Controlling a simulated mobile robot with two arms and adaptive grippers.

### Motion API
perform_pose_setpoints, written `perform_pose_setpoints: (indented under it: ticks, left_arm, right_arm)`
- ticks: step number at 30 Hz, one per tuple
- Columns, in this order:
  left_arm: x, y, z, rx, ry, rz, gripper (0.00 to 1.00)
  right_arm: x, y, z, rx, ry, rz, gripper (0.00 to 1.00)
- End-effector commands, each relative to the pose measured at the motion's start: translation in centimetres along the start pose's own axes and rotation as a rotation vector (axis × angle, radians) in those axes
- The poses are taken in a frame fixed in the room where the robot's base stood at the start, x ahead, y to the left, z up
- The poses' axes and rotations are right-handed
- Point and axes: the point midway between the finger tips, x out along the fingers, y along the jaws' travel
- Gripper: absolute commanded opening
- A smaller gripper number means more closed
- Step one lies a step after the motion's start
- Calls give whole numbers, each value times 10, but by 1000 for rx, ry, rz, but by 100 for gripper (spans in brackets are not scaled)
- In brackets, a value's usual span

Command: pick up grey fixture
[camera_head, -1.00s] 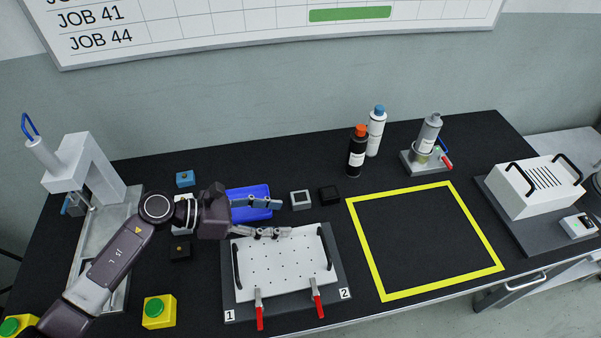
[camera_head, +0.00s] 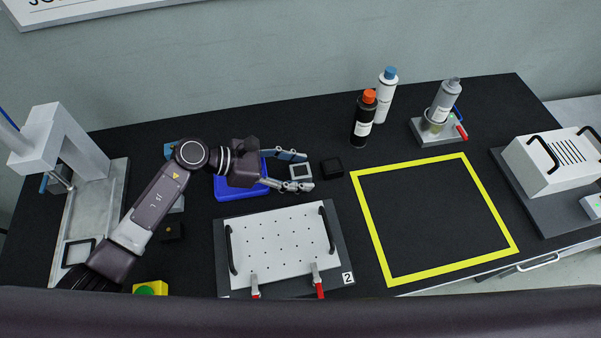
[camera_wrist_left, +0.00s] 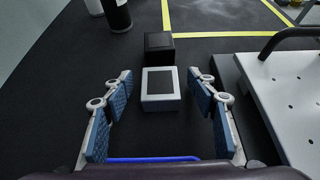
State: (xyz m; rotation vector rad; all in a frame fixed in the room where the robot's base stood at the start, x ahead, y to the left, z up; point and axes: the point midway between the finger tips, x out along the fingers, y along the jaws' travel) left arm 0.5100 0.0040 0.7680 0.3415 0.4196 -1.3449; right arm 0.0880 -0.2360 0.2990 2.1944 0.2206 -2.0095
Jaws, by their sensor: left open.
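The grey fixture (camera_head: 301,171) is a small light-grey square block with a dark top, lying on the black table behind the white perforated plate. In the left wrist view the grey fixture (camera_wrist_left: 160,88) sits centred ahead, between the lines of the two fingers. My left gripper (camera_head: 299,171) is open, with its fingertips on either side of the fixture or just short of it. The left wrist view shows the open fingers (camera_wrist_left: 163,88) with a gap on both sides of the block. My right gripper is not seen; a dark arm link crosses the bottom of the head view.
A black block (camera_head: 332,168) stands right behind the fixture in the wrist view. A blue tray (camera_head: 228,190) lies under my left wrist. The white plate (camera_head: 280,243) with black handles is in front. Bottles (camera_head: 363,120) stand behind. The yellow-outlined area (camera_head: 436,216) is empty.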

Motion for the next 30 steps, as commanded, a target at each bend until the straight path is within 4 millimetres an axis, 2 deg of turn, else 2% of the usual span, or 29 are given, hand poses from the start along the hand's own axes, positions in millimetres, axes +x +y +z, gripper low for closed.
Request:
perform_pose_setpoints:
  ticks: [3, 9, 22, 30]
  left_arm:
    - [6, 0, 0, 1, 0, 1, 53]
    - [6, 0, 0, 1, 1, 1, 52]
    - [5, 0, 0, 0, 1, 1, 4]
    - [5, 0, 2, 1, -1, 1, 4]
  right_arm:
    - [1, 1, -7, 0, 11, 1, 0]
    - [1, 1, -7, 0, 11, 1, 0]
    - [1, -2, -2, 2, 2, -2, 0]
    - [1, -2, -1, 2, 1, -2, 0]
